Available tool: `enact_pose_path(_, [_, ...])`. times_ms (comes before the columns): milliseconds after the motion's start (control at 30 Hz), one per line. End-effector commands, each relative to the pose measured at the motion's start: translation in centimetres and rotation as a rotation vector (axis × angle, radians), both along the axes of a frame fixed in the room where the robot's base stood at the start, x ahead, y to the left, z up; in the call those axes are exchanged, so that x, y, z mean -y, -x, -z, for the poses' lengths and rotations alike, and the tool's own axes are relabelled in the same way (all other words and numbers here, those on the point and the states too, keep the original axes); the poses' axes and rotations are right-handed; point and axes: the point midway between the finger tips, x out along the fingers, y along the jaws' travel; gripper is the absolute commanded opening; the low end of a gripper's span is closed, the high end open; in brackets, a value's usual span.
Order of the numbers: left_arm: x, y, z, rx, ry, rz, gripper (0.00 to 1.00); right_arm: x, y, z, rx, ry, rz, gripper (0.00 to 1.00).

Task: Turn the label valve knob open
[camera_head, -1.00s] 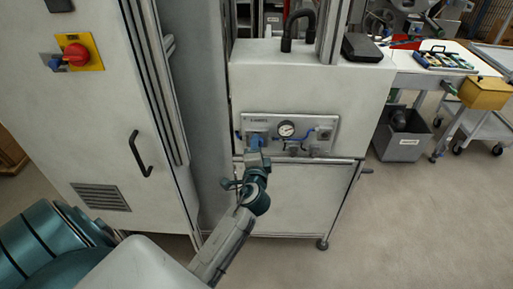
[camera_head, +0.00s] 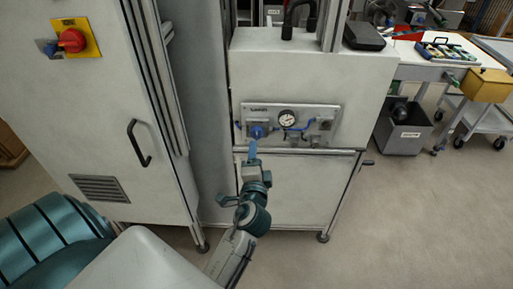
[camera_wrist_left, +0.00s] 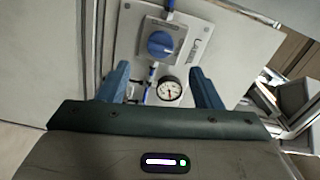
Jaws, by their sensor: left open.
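The blue valve knob (camera_head: 257,131) sits at the left of a grey panel (camera_head: 322,133) on the front of the white machine. In the left wrist view the knob (camera_wrist_left: 161,44) is round, with a raised grip bar, on a square grey plate. My left gripper (camera_head: 252,150) is just below the knob in the head view. In the wrist view its two blue fingers (camera_wrist_left: 160,86) are spread apart with nothing between them, and the knob lies beyond their tips. The fingers do not visibly touch it. My right gripper is not in view.
A pressure gauge (camera_head: 287,118) and blue tubing are right of the knob; the gauge (camera_wrist_left: 169,90) also shows in the wrist view. A white cabinet (camera_head: 100,140) with a red switch (camera_head: 72,40) stands left. A grey bin (camera_head: 404,130) is at right.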

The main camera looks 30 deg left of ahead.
Motion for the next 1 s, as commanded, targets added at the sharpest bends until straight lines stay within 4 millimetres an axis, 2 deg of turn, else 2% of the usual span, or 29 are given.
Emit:
enact_pose_path(100, [0.8,1.3,0.2,-0.001,0.002,0.000,0.59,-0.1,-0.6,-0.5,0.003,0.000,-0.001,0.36])
enact_pose_path(233, [1.2,1.9,0.0,0.000,0.000,0.000,0.59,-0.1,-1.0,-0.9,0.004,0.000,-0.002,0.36])
enact_pose_path(800, [1.3,2.0,0.1,-0.001,0.001,0.002,0.59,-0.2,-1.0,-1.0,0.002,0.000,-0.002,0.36])
enact_pose_path(867, [1.4,1.9,0.8,-0.011,0.011,0.008,0.59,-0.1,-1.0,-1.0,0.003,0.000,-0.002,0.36])
enact_pose_path(900, [1.5,1.7,1.7,-0.024,0.027,0.017,0.59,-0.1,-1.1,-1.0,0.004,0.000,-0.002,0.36])
enact_pose_path(967, [1.9,1.4,4.0,-0.055,0.067,0.034,0.59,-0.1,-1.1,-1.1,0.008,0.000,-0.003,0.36])
enact_pose_path(1000, [2.2,1.3,6.1,-0.084,0.104,0.049,0.59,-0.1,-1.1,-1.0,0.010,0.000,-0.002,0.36])
